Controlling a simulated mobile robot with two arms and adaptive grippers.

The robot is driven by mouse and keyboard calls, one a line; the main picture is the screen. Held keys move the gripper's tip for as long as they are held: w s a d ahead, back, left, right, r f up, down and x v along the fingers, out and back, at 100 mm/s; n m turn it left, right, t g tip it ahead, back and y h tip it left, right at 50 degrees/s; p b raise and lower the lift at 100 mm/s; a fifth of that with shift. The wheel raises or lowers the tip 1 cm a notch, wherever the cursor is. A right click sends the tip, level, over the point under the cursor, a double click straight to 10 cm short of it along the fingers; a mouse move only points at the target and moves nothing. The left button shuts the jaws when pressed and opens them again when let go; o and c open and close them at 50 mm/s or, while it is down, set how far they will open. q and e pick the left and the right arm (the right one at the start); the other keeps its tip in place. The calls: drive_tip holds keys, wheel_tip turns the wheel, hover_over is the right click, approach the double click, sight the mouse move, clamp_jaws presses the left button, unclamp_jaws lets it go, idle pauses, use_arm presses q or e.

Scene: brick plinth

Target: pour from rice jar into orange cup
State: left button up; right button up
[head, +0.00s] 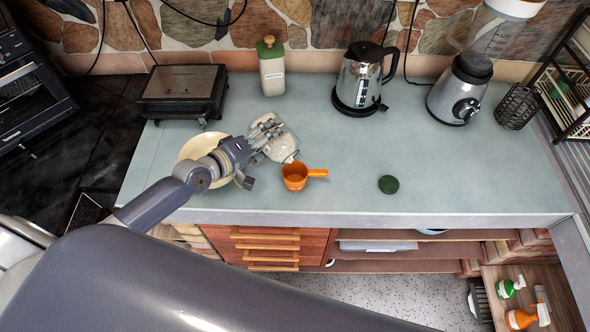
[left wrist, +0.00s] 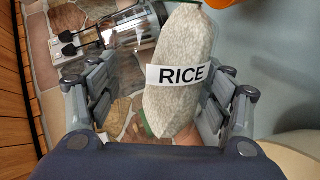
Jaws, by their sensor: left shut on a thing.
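The rice jar (head: 283,143) is clear, full of pale grains, and has a RICE label that reads clearly in the left wrist view (left wrist: 178,98). My left gripper (head: 264,136) is shut on the jar and holds it tilted, its lower end toward the orange cup. The orange cup (head: 294,184) stands upright on the counter just below that end, its handle pointing right. A bit of its orange shows at the top edge of the left wrist view (left wrist: 222,3). I cannot tell whether grains are falling or lie in the cup. My right gripper is not in view.
A dark green lid (head: 388,184) lies on the counter (head: 450,180) to the right. A cream plate (head: 190,149) is under my left wrist. A green-topped canister (head: 271,68), a kettle (head: 360,78), a blender (head: 464,88) and a flat grill (head: 183,92) stand along the back.

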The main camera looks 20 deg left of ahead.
use_arm(q)
drive_tip(key=shift+s+d+r+m+t+y, duration=0.3)
drive_tip(key=shift+d+r+m, duration=0.15)
drive_tip(key=shift+r+m, duration=0.15)
drive_tip(key=shift+s+d+r+m+t+y, duration=0.2)
drive_tip(key=shift+d+r+m+t+y, duration=0.15)
drive_tip(key=shift+r+m, duration=0.2)
idle(3.3)
drive_tip(key=shift+w+a+f+n+g+h, duration=0.35)
drive_tip(key=shift+a+f+n+g, duration=0.1)
drive_tip(key=shift+a+f+n, duration=0.15)
drive_tip(key=shift+w+a+f+n, duration=0.1)
drive_tip(key=shift+f+n, duration=0.15)
drive_tip(key=shift+n, duration=0.1)
drive_tip(key=shift+w+a+f, duration=0.1)
drive_tip(key=shift+a, duration=0.05)
drive_tip(key=shift+h, duration=0.4)
